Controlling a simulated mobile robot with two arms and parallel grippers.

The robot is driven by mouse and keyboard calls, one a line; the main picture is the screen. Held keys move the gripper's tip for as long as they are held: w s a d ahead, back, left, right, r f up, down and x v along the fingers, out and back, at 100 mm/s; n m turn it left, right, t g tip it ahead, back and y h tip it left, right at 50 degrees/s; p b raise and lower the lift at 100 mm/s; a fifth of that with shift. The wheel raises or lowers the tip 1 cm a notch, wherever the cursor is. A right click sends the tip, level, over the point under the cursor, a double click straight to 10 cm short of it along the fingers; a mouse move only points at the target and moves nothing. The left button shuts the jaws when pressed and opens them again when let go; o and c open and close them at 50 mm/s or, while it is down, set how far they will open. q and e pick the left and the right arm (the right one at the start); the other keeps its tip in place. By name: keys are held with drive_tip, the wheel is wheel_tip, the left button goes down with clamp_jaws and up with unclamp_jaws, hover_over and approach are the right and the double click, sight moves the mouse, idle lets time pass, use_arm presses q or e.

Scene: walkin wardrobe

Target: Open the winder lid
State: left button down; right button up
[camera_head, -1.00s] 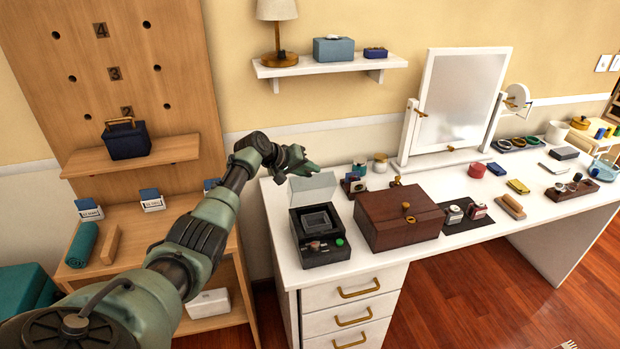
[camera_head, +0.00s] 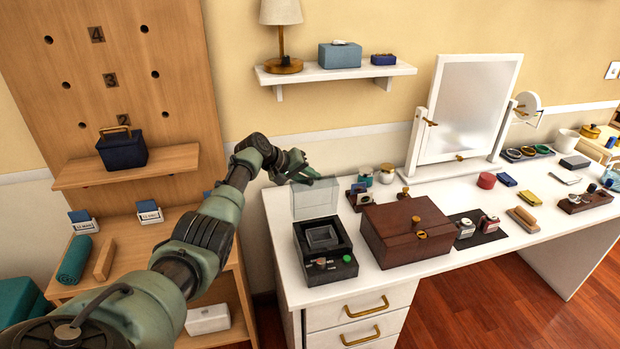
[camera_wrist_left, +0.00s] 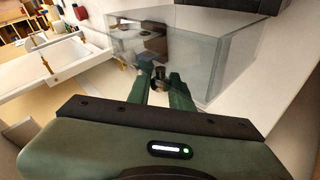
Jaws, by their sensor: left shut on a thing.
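The winder (camera_head: 325,268) is a black box with a square cushion insert, small knobs and a green button, at the left end of the white desk. Its clear lid (camera_head: 316,200) stands raised at the back edge, leaving the inside open to view. My left gripper (camera_head: 308,174) is at the top edge of the lid. In the left wrist view the fingers (camera_wrist_left: 159,84) are shut on the lid's small dark knob (camera_wrist_left: 158,71), with the clear lid panel (camera_wrist_left: 200,60) beyond them. My right gripper is not in view.
A brown wooden box (camera_head: 405,236) sits close to the right of the winder. Small jars (camera_head: 387,174) and a card holder (camera_head: 360,195) stand behind it, near the lid. A mirror (camera_head: 470,105) stands farther right. A wooden shelf unit (camera_head: 150,165) is on the left.

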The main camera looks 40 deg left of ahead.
use_arm(q)
drive_tip(key=shift+s+f, duration=0.1)
drive_tip(key=shift+f, duration=0.1)
drive_tip(key=c, duration=1.3)
unclamp_jaws()
drive_tip(key=shift+s+a+r, duration=0.15)
drive_tip(key=shift+r, duration=0.2)
drive_tip(key=v, duration=0.7)
drive_tip(key=shift+f, duration=0.1)
drive_tip(key=w+a+p+v, duration=0.1)
drive_tip(key=p+v, duration=0.5)
drive_tip(key=v, duration=0.3)
drive_tip(key=shift+a+r, duration=0.2)
drive_tip(key=shift+r, duration=0.1)
